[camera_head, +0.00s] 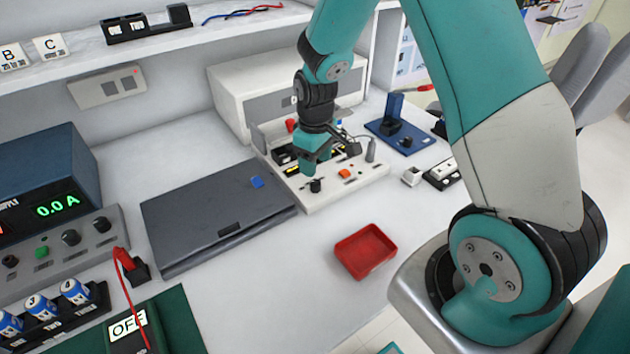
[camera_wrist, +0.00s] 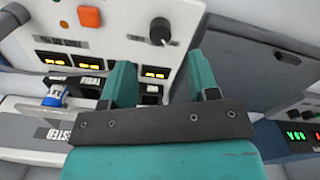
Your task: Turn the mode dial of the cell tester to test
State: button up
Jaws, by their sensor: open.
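The cell tester (camera_head: 348,193) is a white unit with a sloped panel at the back middle of the bench. Its mode dial, a black knob (camera_head: 316,186), stands near the panel's front left corner; the knob also shows in the wrist view (camera_wrist: 160,30). An orange button (camera_head: 345,173) is beside it, also in the wrist view (camera_wrist: 90,17). My teal gripper (camera_head: 309,168) is over the panel just behind the knob. In the wrist view my two fingers (camera_wrist: 159,62) are apart with no object held; the knob lies beyond their tips. I cannot read the dial's setting.
A red tray (camera_head: 366,250) sits in front, and a blue stand (camera_head: 398,133) is behind right. A power supply (camera_head: 40,190) and blue cells (camera_head: 76,291) are at the left.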

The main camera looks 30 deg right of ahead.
aim_at(315, 182)
notch_tip(315, 182, down, 7)
jog(key=shift+r, duration=0.1)
dwell(0.3)
jog(key=c, duration=0.9)
